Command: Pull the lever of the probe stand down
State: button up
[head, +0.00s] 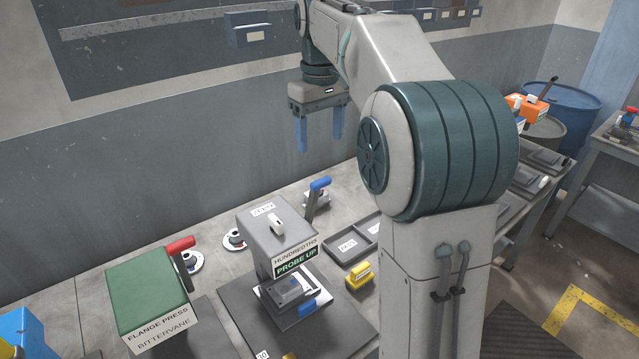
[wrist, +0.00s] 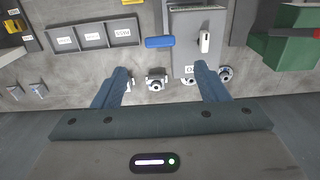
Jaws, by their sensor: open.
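The probe stand (head: 277,235) is a grey box with a "HUNDREDTHS" label and a green "PROBE UP" sign. Its lever (head: 320,184) stands up on the right side of the box, with a dark arm and a blue handle. A grey part (head: 287,292) sits at the front of the stand. My gripper (head: 320,138) is open and empty, above and behind the lever, apart from it. In the wrist view the blue handle (wrist: 160,42) lies ahead of the gap between my fingers (wrist: 163,78), beside the stand's top (wrist: 198,22).
A green flange press (head: 150,290) with a red-handled lever (head: 181,245) stands left of the stand. A divided tray (head: 352,238) and a yellow object (head: 360,275) are to the right. Several round fittings (wrist: 155,82) sit along the bench's wall side. The wall is close behind my gripper.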

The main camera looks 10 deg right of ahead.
aim_at(321, 180)
notch_tip(321, 180, down, 13)
jog(key=shift+f, duration=0.1)
dwell(0.3)
jog(key=c, duration=1.4)
